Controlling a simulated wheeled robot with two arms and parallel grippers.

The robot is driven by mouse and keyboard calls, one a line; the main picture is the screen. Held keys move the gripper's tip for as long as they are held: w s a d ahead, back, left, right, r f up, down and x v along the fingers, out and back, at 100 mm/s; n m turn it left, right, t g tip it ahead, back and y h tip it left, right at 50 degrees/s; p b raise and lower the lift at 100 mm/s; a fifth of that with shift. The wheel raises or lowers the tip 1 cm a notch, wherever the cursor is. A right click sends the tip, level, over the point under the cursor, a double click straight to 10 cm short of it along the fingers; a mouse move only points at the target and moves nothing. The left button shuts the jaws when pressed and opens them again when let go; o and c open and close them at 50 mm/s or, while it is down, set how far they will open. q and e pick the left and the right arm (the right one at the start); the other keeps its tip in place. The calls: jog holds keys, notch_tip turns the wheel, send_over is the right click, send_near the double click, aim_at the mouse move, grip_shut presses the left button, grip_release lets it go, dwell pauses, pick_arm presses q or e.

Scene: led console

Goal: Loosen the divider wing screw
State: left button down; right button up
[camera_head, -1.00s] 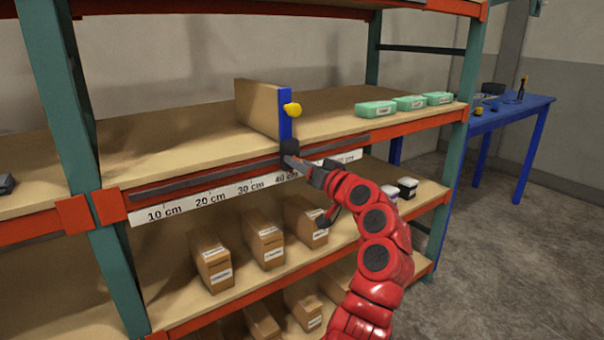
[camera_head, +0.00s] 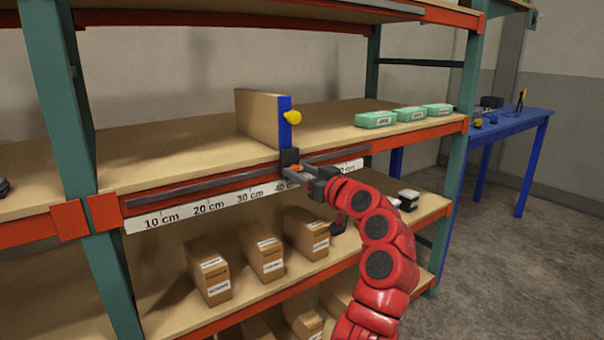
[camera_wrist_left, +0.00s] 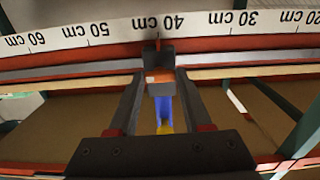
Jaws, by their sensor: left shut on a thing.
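The tan divider panel (camera_head: 258,118) stands upright on the middle shelf, with a blue front post (camera_head: 285,135) and a yellow knob (camera_head: 292,118). Its dark clamp block (camera_head: 289,157) sits on the front rail near the 40 cm mark. A small orange wing screw (camera_head: 296,168) shows at the block; it also shows in the left wrist view (camera_wrist_left: 160,78). My left gripper (camera_head: 297,177) is shut on the wing screw, with one finger on each side in the left wrist view (camera_wrist_left: 160,88). The fingers partly hide the screw. My right gripper is out of view.
The grey rail (camera_head: 190,188) runs along the shelf front above the white centimetre scale (camera_head: 180,212). Several brown boxes (camera_head: 262,255) stand on the shelf below. Green boxes (camera_head: 376,119) sit at the right of the middle shelf. A blue table (camera_head: 515,121) stands further right.

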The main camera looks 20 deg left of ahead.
pick_arm(q)
jog(key=shift+a+r, duration=0.1)
jog(key=shift+a, duration=0.15)
jog(key=c, duration=0.7)
grip_release()
jog(key=shift+c, duration=0.2)
jog(key=o, duration=0.4)
jog(key=shift+a, duration=0.1)
jog(key=shift+d, duration=0.3)
jog(key=p+v, duration=0.3)
jog(key=v, duration=1.4)
jog(key=shift+s, duration=0.15)
